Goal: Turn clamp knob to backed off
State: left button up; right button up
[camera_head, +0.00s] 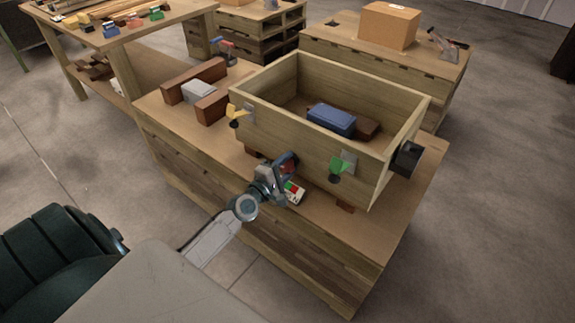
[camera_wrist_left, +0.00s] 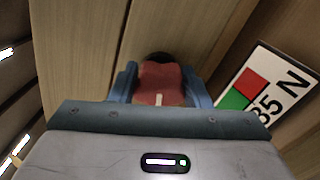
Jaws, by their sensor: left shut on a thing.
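A red clamp knob (camera_wrist_left: 159,82) with a white mark sits on the front wall of the open wooden box (camera_head: 272,128). My left gripper (camera_head: 287,163) reaches the box front from below. In the left wrist view its two blue fingers (camera_wrist_left: 160,88) are shut on the knob, one on each side. The white mark points toward the gripper's palm. A card (camera_wrist_left: 262,92) with red and green patches and a number ending in "5 N" lies beside the knob; it also shows in the head view (camera_head: 295,190). My right gripper is not in view.
The box front also carries a yellow part (camera_head: 236,112) on the left and a green one (camera_head: 339,165) on the right. A blue block (camera_head: 332,119) lies inside the box. A black housing (camera_head: 407,157) juts from its right side. Brown and grey blocks stand behind left.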

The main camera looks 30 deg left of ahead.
pick_arm(q)
jog(key=n, duration=0.4)
jog(key=shift+n, duration=0.3)
jog(key=n, duration=0.5)
jog(key=shift+a+p, duration=0.1)
jog(key=shift+p, duration=0.2)
jog(key=n, duration=0.5)
jog(key=shift+a, duration=0.1)
jog(key=n, duration=0.5)
jog(key=shift+n, duration=0.3)
jog(key=n, duration=0.2)
jog(key=shift+a+n, duration=0.1)
jog(key=shift+n, duration=0.2)
jog(key=n, duration=0.2)
jog(key=shift+n+p, duration=0.35)
jog(key=shift+n, duration=0.95)
jog(key=n, duration=0.4)
jog(key=shift+f+n+p, duration=0.1)
jog(key=shift+n+p, duration=0.2)
jog(key=shift+n, duration=0.4)
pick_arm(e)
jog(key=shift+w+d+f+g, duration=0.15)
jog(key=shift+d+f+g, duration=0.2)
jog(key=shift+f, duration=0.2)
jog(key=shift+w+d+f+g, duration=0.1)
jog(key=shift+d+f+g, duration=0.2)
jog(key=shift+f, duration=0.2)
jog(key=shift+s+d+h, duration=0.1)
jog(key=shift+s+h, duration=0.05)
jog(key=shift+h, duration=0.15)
